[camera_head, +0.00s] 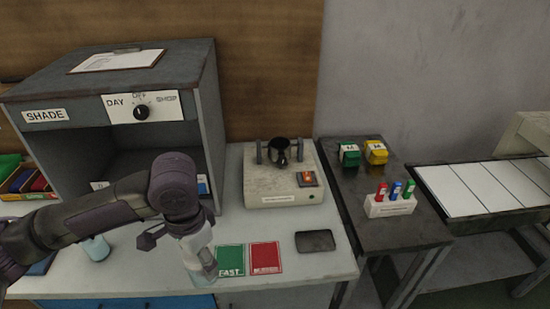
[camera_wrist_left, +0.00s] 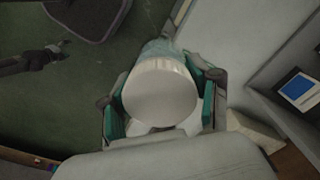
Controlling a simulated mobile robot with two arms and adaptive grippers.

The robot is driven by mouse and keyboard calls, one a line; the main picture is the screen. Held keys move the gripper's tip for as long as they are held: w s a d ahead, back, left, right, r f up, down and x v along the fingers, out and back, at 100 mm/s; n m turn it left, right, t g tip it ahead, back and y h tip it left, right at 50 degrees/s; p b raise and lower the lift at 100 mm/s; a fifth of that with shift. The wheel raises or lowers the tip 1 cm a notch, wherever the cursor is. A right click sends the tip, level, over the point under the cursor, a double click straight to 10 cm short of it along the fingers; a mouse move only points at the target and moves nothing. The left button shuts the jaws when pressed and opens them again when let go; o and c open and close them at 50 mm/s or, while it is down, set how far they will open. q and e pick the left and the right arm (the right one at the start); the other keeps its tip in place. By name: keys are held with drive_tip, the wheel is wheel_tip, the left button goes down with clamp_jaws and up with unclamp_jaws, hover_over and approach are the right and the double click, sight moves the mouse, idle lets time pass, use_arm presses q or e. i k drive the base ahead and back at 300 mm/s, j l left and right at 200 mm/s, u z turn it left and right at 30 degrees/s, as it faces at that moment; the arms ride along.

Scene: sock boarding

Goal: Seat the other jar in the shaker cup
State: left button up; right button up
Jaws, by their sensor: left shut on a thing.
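My left gripper (camera_head: 199,255) is shut on a jar (camera_head: 206,268) above the front of the bench, left of the green card. In the left wrist view the jar's round white lid (camera_wrist_left: 160,95) sits between the two fingers of my left gripper (camera_wrist_left: 165,103), with a bluish clear body beyond it. Another pale blue jar (camera_head: 96,248) stands on the bench behind my left forearm, partly hidden. The dark shaker cup (camera_head: 279,149) is on the shaker (camera_head: 283,189), between two posts; its inside is too small to tell. A dark arm end, seemingly my right gripper (camera_wrist_left: 45,58), shows small.
A shade cabinet (camera_head: 60,88) stands at the left back. A green FAST card (camera_head: 230,260), a red card (camera_head: 265,257) and a dark pad (camera_head: 315,241) lie at the bench front. A side table (camera_head: 355,232) holds green and yellow blocks and a marker stand (camera_head: 390,207).

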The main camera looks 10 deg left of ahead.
sight(277, 146)
drive_tip(key=i+l+u, duration=0.15)
drive_tip(key=i+l, duration=0.15)
drive_tip(key=i+l+u, duration=0.15)
drive_tip(key=l, duration=0.25)
drive_tip(key=i+l+u, duration=0.15)
drive_tip(key=i+l, duration=0.2)
